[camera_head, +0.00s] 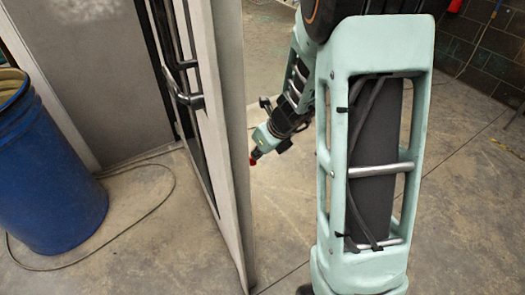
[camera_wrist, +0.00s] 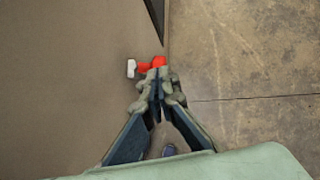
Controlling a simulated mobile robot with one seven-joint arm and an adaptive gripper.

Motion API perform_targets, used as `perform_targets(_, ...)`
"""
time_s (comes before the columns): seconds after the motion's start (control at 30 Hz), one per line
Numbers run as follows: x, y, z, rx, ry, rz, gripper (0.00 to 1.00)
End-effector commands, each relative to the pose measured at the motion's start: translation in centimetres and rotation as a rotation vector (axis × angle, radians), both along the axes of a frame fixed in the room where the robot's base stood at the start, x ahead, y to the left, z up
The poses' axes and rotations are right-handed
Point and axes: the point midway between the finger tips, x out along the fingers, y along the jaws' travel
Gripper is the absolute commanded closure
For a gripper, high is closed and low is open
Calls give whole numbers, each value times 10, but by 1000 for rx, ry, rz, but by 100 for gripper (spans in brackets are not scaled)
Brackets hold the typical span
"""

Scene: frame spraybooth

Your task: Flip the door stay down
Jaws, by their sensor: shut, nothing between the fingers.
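The door stay (camera_wrist: 151,64) is a small red piece with a pale end on its left, near the door's lower edge in the wrist view. It lies across the picture, just beyond my fingertips. A red spot by the door edge, probably the stay, shows in the head view (camera_head: 253,160). My gripper (camera_wrist: 158,74) is shut and empty, its tips overlapping the stay's near side; I cannot tell whether they touch. The door (camera_head: 229,120) stands open and upright, with a dark handle (camera_head: 185,98). Its face fills the left of the wrist view (camera_wrist: 65,70).
A blue drum (camera_head: 45,170) stands at the left, with a cable (camera_head: 145,220) on the floor between it and the door. A dark block wall (camera_head: 490,45) is at the back right.

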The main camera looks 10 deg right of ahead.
Motion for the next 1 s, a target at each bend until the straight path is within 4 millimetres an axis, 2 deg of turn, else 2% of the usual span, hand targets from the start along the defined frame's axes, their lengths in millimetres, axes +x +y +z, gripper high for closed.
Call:
perform_targets(0.1, 4, 2, -9, 0, 1, 0, 100)
perform_targets(0.63, 5, 3, -15, 1, 0, 0, 100)
perform_targets(1.0, 5, 2, -57, 0, 1, 0, 100)
